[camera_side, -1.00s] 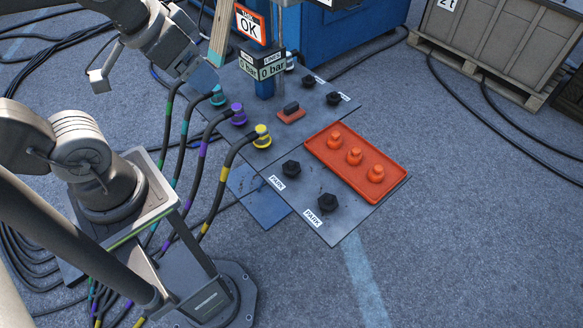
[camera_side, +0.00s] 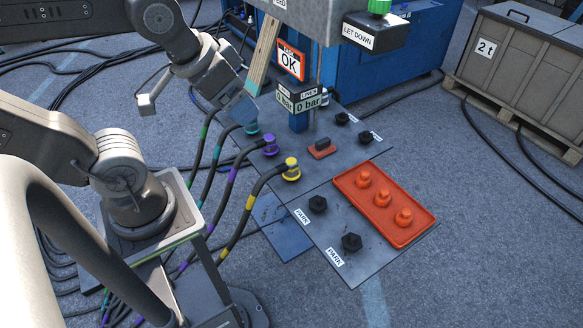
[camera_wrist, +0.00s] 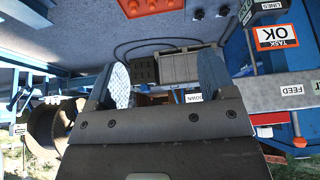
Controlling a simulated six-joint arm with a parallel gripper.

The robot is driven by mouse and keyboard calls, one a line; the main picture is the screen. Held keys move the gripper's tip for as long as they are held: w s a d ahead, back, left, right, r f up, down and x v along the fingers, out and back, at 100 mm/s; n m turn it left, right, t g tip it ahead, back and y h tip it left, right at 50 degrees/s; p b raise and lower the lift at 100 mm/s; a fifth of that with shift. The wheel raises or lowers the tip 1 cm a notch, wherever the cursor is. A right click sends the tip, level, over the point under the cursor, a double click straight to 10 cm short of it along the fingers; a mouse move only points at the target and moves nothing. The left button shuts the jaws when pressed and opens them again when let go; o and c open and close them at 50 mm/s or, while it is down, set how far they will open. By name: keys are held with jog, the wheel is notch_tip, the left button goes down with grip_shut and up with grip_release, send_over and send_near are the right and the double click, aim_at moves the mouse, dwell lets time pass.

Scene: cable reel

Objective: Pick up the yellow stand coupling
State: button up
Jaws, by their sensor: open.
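The yellow coupling (camera_side: 291,169) stands upright on the grey plate, with a yellow-banded black hose running from it to the lower left. A purple coupling (camera_side: 270,145) and a teal coupling (camera_side: 251,128) stand behind it, each with its own hose. My gripper (camera_side: 192,103) is open and empty in the side view, up and to the left of the yellow coupling and well apart from it. In the wrist view my gripper (camera_wrist: 163,78) shows two spread pads with nothing between them. I cannot make out the yellow coupling there.
An orange tray (camera_side: 399,233) with orange caps lies right of the yellow coupling. Black parking fittings (camera_side: 318,204) stand in front. A post with an OK sign (camera_side: 289,63) and a grey box labelled LET DOWN (camera_side: 365,33) rise behind. A crate (camera_side: 520,62) stands far right.

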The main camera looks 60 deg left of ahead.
jog(key=shift+o, duration=0.3)
jog(key=g, duration=0.5)
send_over(290, 161)
jog(key=d, duration=0.1)
notch_tip(290, 161, down, 26)
jog(key=shift+g, duration=0.3)
jog(key=f, duration=0.8)
jog(key=a+f, duration=0.1)
jog(key=f, duration=0.3)
jog(key=shift+s, duration=0.35)
jog(key=shift+w+d+f, duration=0.1)
jog(key=shift+w+f, duration=0.05)
jog(key=shift+f, duration=1.5)
jog(key=shift+w+f, duration=0.15)
jog(key=shift+f, duration=1.45)
jog(key=shift+c, duration=0.3)
